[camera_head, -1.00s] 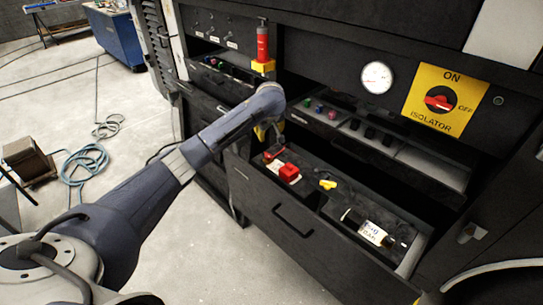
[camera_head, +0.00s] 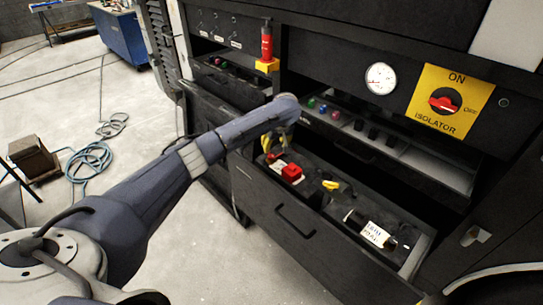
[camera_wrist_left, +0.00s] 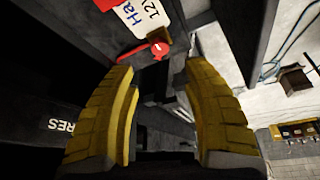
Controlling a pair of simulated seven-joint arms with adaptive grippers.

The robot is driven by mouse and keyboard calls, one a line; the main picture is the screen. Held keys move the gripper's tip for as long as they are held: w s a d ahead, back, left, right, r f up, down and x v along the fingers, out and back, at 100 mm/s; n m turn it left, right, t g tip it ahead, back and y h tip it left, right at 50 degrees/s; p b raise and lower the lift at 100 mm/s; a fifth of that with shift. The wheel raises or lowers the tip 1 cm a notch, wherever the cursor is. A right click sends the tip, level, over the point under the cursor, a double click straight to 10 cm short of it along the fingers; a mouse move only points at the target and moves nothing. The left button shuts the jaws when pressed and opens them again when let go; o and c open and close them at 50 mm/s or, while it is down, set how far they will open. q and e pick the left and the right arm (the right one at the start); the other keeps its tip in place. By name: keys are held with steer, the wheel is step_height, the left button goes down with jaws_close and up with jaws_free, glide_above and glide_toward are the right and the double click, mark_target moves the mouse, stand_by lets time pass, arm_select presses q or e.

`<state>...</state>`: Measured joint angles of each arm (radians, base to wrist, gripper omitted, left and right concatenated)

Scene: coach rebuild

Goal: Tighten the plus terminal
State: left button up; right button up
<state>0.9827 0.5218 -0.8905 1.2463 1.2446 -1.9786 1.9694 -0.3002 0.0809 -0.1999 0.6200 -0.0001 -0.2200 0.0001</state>
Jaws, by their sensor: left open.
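A red terminal piece (camera_wrist_left: 157,49) with a round end shows in the left wrist view, beside a white label with writing (camera_wrist_left: 146,14). In the head view, small red parts (camera_head: 274,157) and a larger red block (camera_head: 291,173) sit at the left end of the open drawer (camera_head: 300,232). My left gripper (camera_wrist_left: 158,72) has yellow fingers, open and apart, with the red terminal piece just beyond the gap between the tips. In the head view the left gripper (camera_head: 272,143) hangs over the drawer's left end, partly hidden by its own arm. Contact cannot be told. My right gripper is not in view.
A yellow object (camera_head: 330,185) and a dark cylinder with a white label (camera_head: 374,233) lie farther right in the drawer. A cabinet shelf with knobs (camera_head: 335,115) is behind it. A yellow isolator panel (camera_head: 446,99) is at the right. The floor at left has hoses (camera_head: 90,165).

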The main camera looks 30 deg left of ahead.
mark_target(271, 156)
arm_select(q)
steer(key=x, duration=0.9)
steer(key=shift+w+a+f, duration=0.1)
steer(key=shift+w+f, duration=0.05)
steer(key=shift+f, duration=0.05)
jaws_close()
stand_by(0.4)
